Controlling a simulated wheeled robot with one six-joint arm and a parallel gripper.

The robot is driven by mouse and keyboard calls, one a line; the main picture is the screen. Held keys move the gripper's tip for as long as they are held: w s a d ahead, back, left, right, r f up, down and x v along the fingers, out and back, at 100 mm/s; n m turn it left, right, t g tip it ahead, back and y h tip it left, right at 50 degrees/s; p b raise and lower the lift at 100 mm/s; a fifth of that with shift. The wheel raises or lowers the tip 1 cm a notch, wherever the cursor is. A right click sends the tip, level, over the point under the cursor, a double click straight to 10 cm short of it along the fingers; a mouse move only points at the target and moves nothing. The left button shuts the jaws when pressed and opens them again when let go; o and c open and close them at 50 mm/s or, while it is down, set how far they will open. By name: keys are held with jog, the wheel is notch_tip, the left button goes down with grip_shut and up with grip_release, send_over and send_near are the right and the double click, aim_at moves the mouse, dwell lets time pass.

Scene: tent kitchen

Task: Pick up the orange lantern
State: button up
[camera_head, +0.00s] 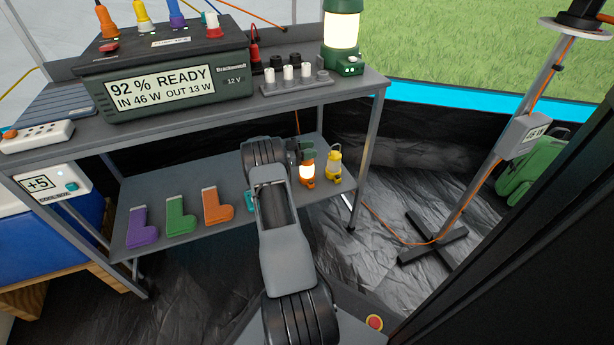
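The orange lantern (307,172) stands upright on the lower shelf, with a glowing pale band and a dark top. My arm reaches in from the bottom of the view, and my gripper (299,151) is at the upper left of the lantern, close to its top. The gripper is small and dark here and partly hidden by my own wrist. I cannot tell whether its fingers touch the lantern or how far apart they are.
A yellow lantern (334,164) stands just right of the orange one. A teal item (250,201) is partly hidden behind my arm. The upper shelf (372,84) overhangs, and a table leg (367,155) stands at right.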

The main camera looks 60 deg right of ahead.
jog(key=shift+c, duration=0.5)
grip_shut()
jog(key=shift+w, duration=0.1)
dwell(0.8)
